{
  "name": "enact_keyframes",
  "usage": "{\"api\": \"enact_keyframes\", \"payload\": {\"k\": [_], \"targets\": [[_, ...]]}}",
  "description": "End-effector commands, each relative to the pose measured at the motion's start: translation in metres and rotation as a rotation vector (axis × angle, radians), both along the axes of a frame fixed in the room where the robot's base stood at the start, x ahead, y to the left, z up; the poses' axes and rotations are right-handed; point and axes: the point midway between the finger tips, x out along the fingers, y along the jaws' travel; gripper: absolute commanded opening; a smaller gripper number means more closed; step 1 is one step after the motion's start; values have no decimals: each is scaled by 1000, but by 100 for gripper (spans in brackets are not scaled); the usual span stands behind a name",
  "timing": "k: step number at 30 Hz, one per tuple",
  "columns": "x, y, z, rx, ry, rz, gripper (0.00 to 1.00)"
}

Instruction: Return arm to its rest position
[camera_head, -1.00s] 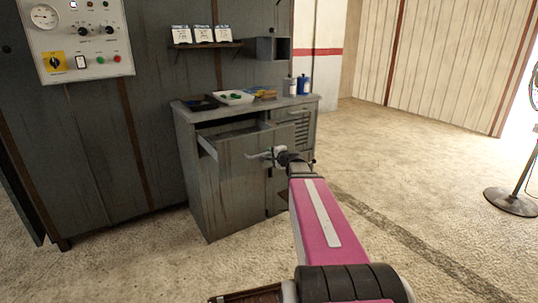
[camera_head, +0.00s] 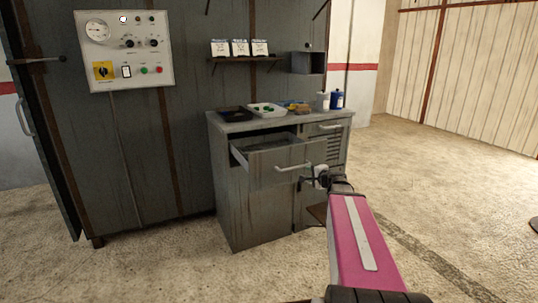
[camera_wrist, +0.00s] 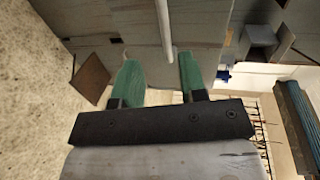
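My gripper (camera_head: 318,180) is in front of the grey workbench cabinet (camera_head: 233,205), just right of the handle (camera_head: 291,168) of its open top drawer (camera_head: 262,165). In the wrist view my gripper (camera_wrist: 158,72) shows two green fingers spread apart with nothing held between them. A pale bar, which looks like the drawer handle (camera_wrist: 164,25), runs down toward the gap between the fingertips. I cannot tell how far the bar is from them. My pink arm link reaches up from the bottom right of the head view.
On the benchtop are a black tray (camera_head: 234,114), a white tray (camera_head: 267,109) with green items, and a blue bottle (camera_head: 337,99). A control panel (camera_head: 125,50) is on the tall grey cabinet at left. A shelf (camera_head: 243,60) holds white cards.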

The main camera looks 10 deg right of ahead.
Motion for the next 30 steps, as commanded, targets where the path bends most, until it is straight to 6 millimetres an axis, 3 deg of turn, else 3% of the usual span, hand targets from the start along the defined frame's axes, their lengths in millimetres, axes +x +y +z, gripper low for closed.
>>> {"api": "enact_keyframes", "payload": {"k": [5,8,12,16,21,24,30], "targets": [[-15,38,-30,-130,75,132,38],[-31,68,-59,-254,149,253,38],[-64,105,-104,-444,276,443,38],[-102,129,-145,-633,413,622,38],[-154,139,-187,-876,603,831,38],[-178,137,-202,-996,702,921,38],[-203,130,-213,-1135,819,1010,38]]}}
